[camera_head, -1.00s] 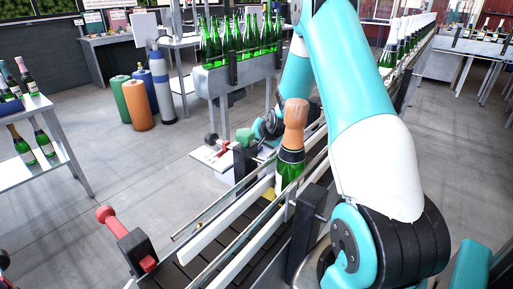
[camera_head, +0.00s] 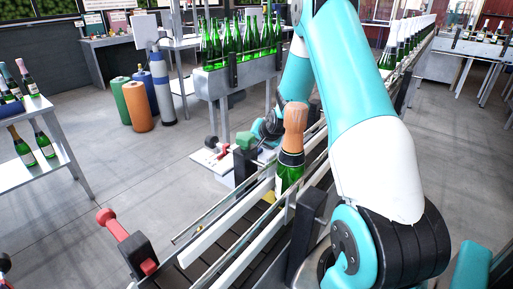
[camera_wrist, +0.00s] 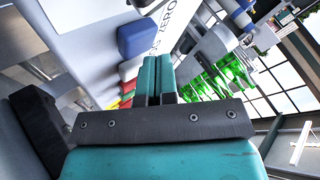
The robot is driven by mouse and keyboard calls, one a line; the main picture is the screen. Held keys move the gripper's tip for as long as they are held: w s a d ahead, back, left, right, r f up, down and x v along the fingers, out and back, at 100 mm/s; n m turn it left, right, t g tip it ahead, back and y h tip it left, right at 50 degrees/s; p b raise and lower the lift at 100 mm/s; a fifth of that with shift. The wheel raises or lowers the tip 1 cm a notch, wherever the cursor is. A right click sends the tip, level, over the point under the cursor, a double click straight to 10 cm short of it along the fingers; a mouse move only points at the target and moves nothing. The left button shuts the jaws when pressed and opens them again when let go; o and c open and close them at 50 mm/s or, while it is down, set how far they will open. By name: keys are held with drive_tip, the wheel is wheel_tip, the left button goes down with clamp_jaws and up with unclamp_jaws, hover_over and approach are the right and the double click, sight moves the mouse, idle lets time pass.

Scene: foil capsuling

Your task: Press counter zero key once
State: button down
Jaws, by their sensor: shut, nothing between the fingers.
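In the wrist view my gripper (camera_wrist: 158,60) has its two teal fingers shut together with nothing between them. The fingertips point at a pale control panel (camera_wrist: 85,45) that stands close by. A blue key (camera_wrist: 138,38) on the panel is just left of and beyond the fingertips. Dark lettering ending in "ZERO" (camera_wrist: 160,25) runs beside that key; its first part is hidden. I cannot tell whether the fingertips touch the panel. In the head view the fingertips are too small and partly hidden behind my arm to make out.
A green bottle with an orange-brown foil top (camera_head: 294,125) stands upright between the conveyor rails (camera_head: 235,215). A red-handled lever (camera_head: 120,230) is at the front left. Green bottles (camera_head: 240,38) stand in a row behind. Red, green and yellow parts (camera_wrist: 126,88) lie beside my fingers.

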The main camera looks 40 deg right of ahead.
drive_tip(key=shift+r, duration=0.35)
drive_tip(key=shift+r+p, duration=1.85)
drive_tip(key=shift+r, duration=0.7)
